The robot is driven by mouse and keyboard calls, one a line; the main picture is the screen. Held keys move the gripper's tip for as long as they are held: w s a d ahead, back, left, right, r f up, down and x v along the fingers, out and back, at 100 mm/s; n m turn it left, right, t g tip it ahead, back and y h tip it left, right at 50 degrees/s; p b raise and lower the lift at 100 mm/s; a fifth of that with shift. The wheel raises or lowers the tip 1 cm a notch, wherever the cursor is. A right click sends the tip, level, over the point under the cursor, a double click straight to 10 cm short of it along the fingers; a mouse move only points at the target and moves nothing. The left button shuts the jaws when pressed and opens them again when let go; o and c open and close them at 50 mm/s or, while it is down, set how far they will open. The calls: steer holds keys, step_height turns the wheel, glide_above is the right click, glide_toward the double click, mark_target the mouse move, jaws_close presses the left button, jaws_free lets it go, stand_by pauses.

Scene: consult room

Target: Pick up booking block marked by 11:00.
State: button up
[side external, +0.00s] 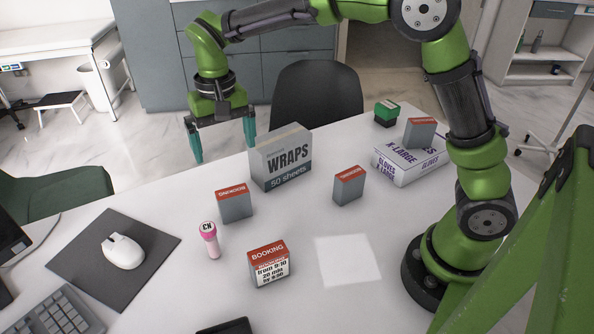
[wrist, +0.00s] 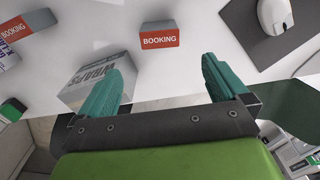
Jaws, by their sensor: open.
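Several grey booking blocks with red tops are in the side external view. The front block (side external: 269,265) faces the camera; its small print seems to read from 9:10, by 9:50. My gripper (side external: 223,150) is open and empty, above and behind the table's far edge. In the wrist view, a booking block (wrist: 160,38) shows beyond the fingertips (wrist: 162,67).
The wraps box (side external: 281,158) stands beside my gripper. A gloves box (side external: 410,158) and green-topped block (side external: 386,113) are at the back right. A pale square (side external: 347,261) is bare.

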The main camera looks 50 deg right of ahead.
mark_target(232, 191)
steer(key=shift+m, duration=0.5)
step_height(232, 191, down, 15)
steer(key=shift+w+f, duration=0.1)
steer(key=shift+f, duration=0.1)
steer(key=shift+c, duration=0.5)
steer(key=c, duration=0.9)
steer(key=shift+r, duration=0.15)
